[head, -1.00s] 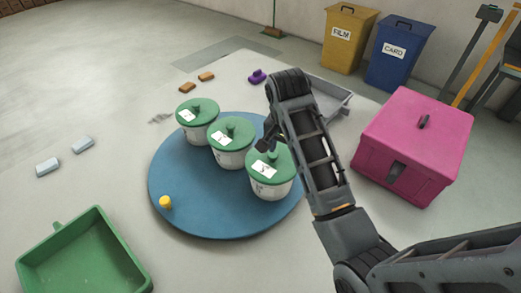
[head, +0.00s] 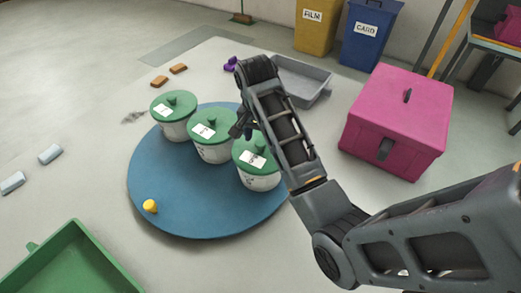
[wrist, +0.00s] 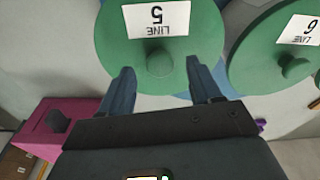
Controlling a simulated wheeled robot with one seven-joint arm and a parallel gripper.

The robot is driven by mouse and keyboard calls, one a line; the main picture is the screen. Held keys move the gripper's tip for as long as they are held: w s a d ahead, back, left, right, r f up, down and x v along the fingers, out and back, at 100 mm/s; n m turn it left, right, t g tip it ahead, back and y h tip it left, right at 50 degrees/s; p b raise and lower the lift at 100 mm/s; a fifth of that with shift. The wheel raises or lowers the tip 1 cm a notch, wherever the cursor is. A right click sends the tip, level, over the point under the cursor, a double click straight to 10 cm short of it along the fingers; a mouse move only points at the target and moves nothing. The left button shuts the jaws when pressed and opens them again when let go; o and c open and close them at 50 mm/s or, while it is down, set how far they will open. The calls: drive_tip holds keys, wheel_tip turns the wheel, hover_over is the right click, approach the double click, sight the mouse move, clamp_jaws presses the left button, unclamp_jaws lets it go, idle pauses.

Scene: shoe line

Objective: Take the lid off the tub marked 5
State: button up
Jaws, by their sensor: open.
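The tub marked 5 is white with a green knobbed lid. In the wrist view its lid (wrist: 190,35) fills the top middle, with the label "LINE 5" upside down. Its round knob (wrist: 160,62) appears between the fingertips of my open gripper (wrist: 158,74), which is empty. I cannot tell how far the fingers are above the knob. In the head view this tub (head: 258,181) is the rightmost of three on the blue round table, its lid on. My gripper (head: 240,130) hangs just above and left of its knob, partly hidden by my arm.
The tub marked 6 (wrist: 288,68) stands close beside tub 5; a third lidded tub (head: 174,130) is farther left. The blue table (head: 190,205) also bears a yellow piece (head: 150,206). A pink box (head: 395,125) and a grey tray (head: 302,82) are to the right.

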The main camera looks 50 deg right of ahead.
drive_tip(key=shift+d+f, duration=0.1)
drive_tip(key=shift+f, duration=0.65)
drive_tip(key=shift+c, duration=0.2)
drive_tip(key=c, duration=1.1)
